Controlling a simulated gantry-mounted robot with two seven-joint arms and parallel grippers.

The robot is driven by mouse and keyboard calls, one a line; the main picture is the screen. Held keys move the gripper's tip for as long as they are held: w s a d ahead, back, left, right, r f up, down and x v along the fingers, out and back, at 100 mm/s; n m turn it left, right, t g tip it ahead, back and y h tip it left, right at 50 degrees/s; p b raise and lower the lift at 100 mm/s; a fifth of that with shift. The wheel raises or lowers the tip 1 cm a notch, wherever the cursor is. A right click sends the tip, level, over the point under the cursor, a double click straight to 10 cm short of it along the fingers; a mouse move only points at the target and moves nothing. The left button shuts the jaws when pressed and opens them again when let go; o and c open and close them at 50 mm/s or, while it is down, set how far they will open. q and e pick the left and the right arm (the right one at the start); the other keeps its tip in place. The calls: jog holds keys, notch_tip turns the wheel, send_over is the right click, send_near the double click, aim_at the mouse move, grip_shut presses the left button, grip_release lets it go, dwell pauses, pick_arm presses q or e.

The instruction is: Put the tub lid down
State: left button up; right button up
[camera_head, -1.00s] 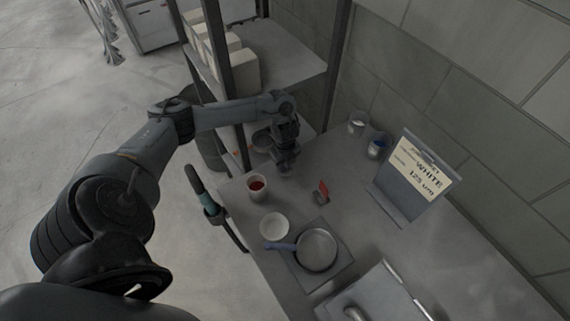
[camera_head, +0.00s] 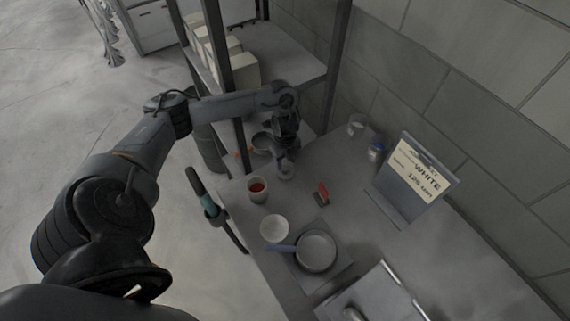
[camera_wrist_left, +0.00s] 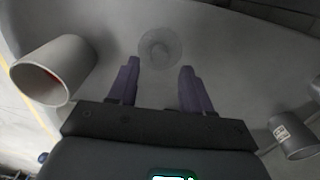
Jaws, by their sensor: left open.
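A pale, see-through round lid (camera_wrist_left: 160,47) lies on the worktop in the left wrist view, just beyond my left fingertips and apart from them. In the head view the lid (camera_head: 285,174) shows as a faint pale disc below my left gripper (camera_head: 286,154). My left gripper (camera_wrist_left: 160,76) is open, with nothing between its two purple fingers. Two small tubs stand near the wall: a clear one (camera_head: 356,127) and one with blue in it (camera_head: 376,151). My right gripper is not in view.
A white cup with red contents (camera_head: 257,191) stands close to the lid; it also shows in the wrist view (camera_wrist_left: 70,62). A white bowl (camera_head: 274,228), a pan (camera_head: 316,251), a small red item (camera_head: 322,193) and a sign (camera_head: 415,180) stand on the worktop.

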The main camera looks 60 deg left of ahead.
aim_at(286, 168)
pick_arm(q)
notch_tip(286, 168, up, 8)
jog(key=p, duration=0.3)
jog(key=shift+d+f, duration=0.1)
dwell(0.3)
